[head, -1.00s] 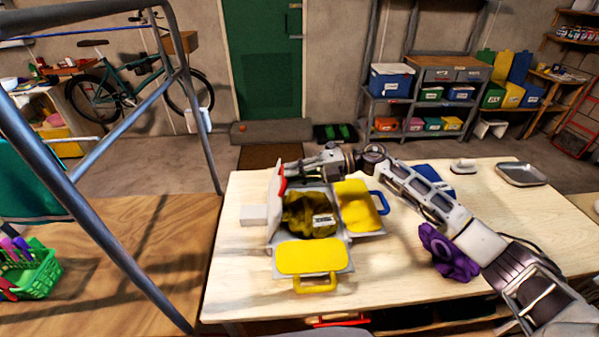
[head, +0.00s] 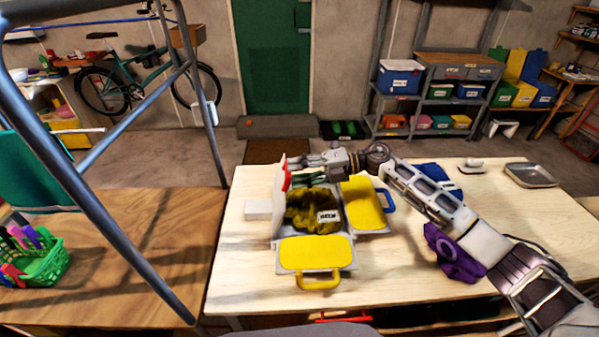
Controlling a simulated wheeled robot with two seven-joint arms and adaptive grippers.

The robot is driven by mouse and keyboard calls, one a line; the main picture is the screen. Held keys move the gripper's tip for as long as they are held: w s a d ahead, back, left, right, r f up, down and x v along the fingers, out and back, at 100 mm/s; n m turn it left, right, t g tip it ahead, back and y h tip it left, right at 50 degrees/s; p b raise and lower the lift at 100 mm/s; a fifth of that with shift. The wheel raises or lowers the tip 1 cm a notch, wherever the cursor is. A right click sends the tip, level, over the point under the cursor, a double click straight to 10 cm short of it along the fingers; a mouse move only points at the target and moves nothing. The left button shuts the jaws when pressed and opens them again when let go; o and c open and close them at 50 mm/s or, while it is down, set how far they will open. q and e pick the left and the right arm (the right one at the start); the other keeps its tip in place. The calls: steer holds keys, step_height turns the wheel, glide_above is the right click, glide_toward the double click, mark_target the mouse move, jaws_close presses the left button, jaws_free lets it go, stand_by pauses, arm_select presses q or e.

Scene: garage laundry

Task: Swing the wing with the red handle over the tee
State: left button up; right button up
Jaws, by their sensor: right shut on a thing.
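The folding board lies on the pale table with the olive tee (head: 306,213) crumpled on its middle panel. A white label with dark print shows on the tee. The wing with the red handle (head: 280,203) stands up nearly edge-on at the board's left side. Its red handle (head: 286,178) is at its upper part. My right gripper (head: 298,163) reaches across the board's far side and is shut on the red handle; its fingertips are partly hidden. The yellow wing with the blue handle (head: 364,204) and the yellow-handled front flap (head: 315,251) lie flat. My left gripper is not in view.
A white block (head: 258,209) sits just left of the raised wing. A purple cloth (head: 453,255), a blue cloth (head: 440,180) and a metal tray (head: 530,175) lie to the right.

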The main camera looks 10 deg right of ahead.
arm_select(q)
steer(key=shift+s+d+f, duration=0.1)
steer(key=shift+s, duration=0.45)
arm_select(e)
steer(key=d+r, duration=0.2)
steer(key=d, duration=1)
steer(key=shift+s, duration=0.35)
steer(key=shift+r, duration=0.2)
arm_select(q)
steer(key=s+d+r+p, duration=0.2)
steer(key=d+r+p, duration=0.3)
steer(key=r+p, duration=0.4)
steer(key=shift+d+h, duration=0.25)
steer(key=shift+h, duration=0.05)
arm_select(e)
step_height(320, 180, up, 9)
arm_select(q)
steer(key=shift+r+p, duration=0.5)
steer(key=shift+p, duration=0.1)
arm_select(e)
steer(key=shift+r, duration=0.5)
